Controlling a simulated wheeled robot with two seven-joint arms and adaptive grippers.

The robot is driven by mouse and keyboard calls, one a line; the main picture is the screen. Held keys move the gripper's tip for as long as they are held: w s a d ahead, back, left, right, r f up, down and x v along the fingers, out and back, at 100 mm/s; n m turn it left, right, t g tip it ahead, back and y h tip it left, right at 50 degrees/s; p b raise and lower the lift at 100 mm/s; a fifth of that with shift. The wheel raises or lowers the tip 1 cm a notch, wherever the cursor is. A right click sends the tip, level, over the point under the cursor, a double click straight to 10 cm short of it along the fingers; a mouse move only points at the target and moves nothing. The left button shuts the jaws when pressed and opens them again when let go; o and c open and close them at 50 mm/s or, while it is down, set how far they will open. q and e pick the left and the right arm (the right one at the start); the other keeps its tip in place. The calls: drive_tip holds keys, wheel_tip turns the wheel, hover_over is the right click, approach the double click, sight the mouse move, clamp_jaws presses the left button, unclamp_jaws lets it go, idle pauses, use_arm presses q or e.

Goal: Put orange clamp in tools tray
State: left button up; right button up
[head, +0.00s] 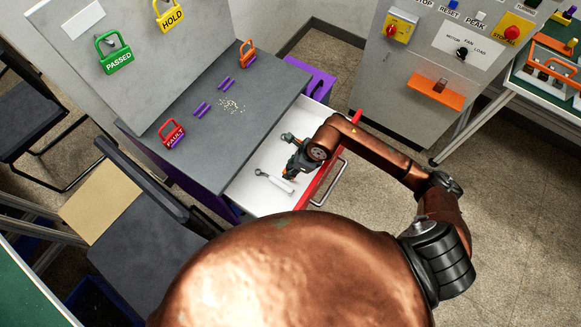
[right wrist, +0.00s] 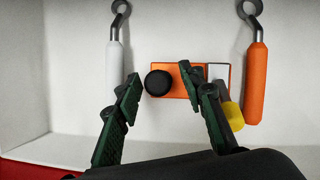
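In the right wrist view, an orange clamp-like piece (right wrist: 172,84) with a round black knob and a grey and yellow part lies on the white floor of the open drawer. My right gripper (right wrist: 159,82) is open above it. One finger is left of the knob and the other crosses the orange part on the right. I cannot tell whether the fingers touch it. In the head view my right gripper (head: 289,153) is over the drawer and hides the piece. My left gripper is not in view. I cannot make out which thing is the tools tray.
A white-handled wrench (right wrist: 113,66) and an orange-handled one (right wrist: 255,82) flank the piece. The red drawer front (head: 325,173) is near my forearm. The grey cabinet top (head: 215,120) bears padlocks and purple pieces. A panel (head: 425,50) stands at right, beside a green-topped table (head: 545,84).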

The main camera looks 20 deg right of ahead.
drive_tip(key=p+v, duration=0.1)
drive_tip(key=v, duration=1.1)
